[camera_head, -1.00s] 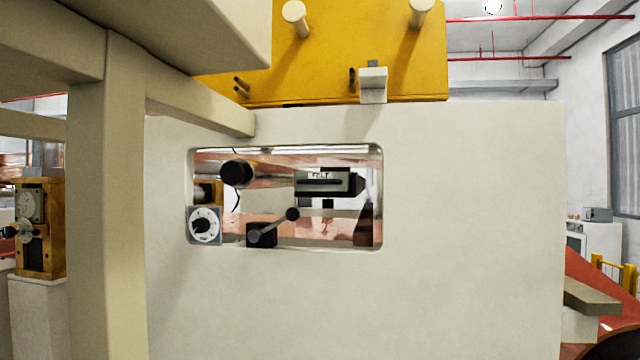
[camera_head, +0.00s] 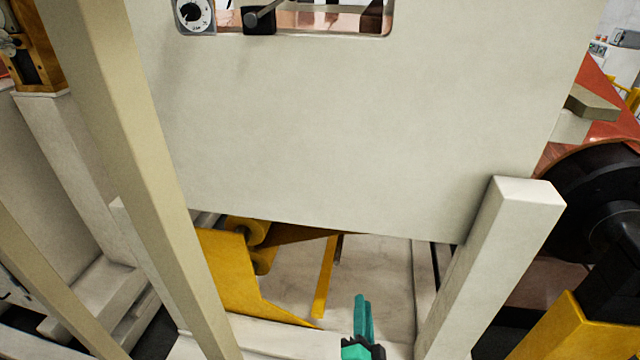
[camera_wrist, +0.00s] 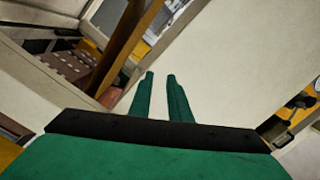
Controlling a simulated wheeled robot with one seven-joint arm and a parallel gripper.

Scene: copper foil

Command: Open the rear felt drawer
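The drawer marked as felt is not visible in the head view now, and I cannot make it out in the wrist view. Only the lower strip of the window opening (camera_head: 330,30) in the pale panel shows, at the top of the head view. My teal gripper (camera_head: 363,305) is low in the head view, below the panel and well apart from the opening. In the wrist view my gripper (camera_wrist: 160,76) has its two fingers apart with nothing between them.
The pale panel (camera_head: 350,130) fills the middle. A beige post (camera_head: 125,150) stands left and a pale post (camera_head: 495,260) right. Yellow parts (camera_head: 230,275) lie below the panel.

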